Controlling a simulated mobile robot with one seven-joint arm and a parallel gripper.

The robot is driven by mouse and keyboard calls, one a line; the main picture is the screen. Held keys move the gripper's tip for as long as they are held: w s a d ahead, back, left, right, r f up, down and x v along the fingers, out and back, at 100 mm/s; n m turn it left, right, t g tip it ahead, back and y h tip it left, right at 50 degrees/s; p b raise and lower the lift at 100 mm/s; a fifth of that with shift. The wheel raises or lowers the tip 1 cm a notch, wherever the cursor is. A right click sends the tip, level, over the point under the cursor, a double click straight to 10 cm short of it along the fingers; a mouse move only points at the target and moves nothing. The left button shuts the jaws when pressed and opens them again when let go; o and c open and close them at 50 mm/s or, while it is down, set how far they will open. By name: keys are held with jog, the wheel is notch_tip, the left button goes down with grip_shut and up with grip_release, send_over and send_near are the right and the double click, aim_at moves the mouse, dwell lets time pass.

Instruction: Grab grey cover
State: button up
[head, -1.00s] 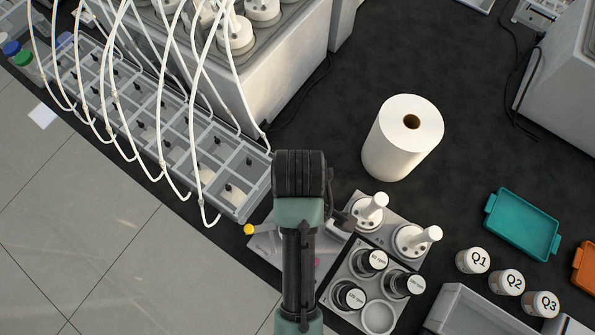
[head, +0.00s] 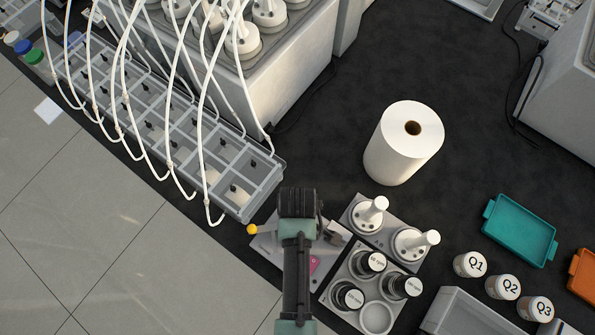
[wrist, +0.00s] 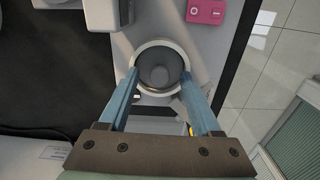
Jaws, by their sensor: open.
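The grey cover (wrist: 158,76) shows in the wrist view as a round dark grey disc with a raised knob, seated inside a pale ring on a light grey device. My gripper (wrist: 160,82) is open, with one blue finger on each side of the cover. The fingertips reach to about the ring's edges; I cannot tell whether they touch it. In the head view my arm hides the cover. Only parts of the light grey device (head: 265,243) show there, with a yellow knob (head: 252,229) at its left.
A grey compartment tray (head: 262,190) with white tubes lies up left. A paper roll (head: 400,150) stands behind. A pink item (wrist: 205,11) is near the cover.

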grip_shut()
dwell(0.3)
dwell(0.3)
